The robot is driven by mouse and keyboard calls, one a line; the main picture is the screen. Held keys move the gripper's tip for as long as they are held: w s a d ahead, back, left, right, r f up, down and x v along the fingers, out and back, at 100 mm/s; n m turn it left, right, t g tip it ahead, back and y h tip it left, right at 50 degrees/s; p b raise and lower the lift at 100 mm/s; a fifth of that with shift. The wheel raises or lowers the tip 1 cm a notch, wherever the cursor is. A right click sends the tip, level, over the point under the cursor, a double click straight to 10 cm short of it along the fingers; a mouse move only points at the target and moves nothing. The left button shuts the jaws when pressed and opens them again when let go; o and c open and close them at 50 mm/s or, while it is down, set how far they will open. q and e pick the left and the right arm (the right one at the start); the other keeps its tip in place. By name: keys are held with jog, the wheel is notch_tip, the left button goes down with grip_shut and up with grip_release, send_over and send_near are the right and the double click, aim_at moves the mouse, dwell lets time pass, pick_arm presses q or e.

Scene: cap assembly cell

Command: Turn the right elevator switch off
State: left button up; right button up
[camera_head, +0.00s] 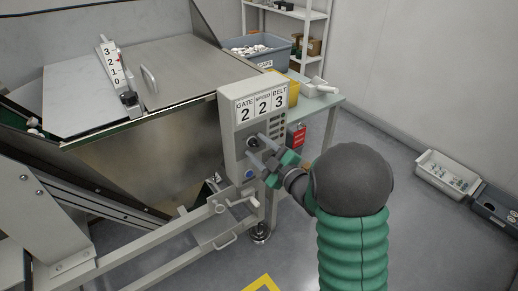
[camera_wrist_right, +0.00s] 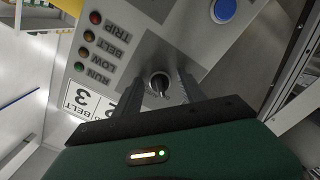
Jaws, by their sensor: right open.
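The grey control box (camera_head: 232,130) stands right of centre in the head view, and its panel (camera_wrist_right: 155,55) fills much of the right wrist view. A round dark rotary switch with a pale ring (camera_wrist_right: 158,84) sits on this panel. My right gripper (camera_head: 256,149) is at the box front, fingers pointing at the panel. In the wrist view the open fingers (camera_wrist_right: 159,78) stand on either side of the switch, with gaps visible. Whether the fingers touch the panel cannot be told. The switch's off mark is not readable. My left gripper is not in view.
A blue button (camera_wrist_right: 223,10) is near the switch. Indicator lamps (camera_wrist_right: 89,36) are labelled TRIP, BELT, LOW and RUN. The box display (camera_head: 262,104) reads GATE 2, SPEED 2, BELT 3. A metal hopper (camera_head: 150,150) stands left; a pale rail (camera_head: 165,240) runs below.

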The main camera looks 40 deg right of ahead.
jog(key=shift+s, duration=0.15)
jog(key=s+p, duration=1.4)
jog(key=s, duration=0.2)
jog(key=shift+s+p, duration=0.25)
jog(key=shift+p, duration=0.15)
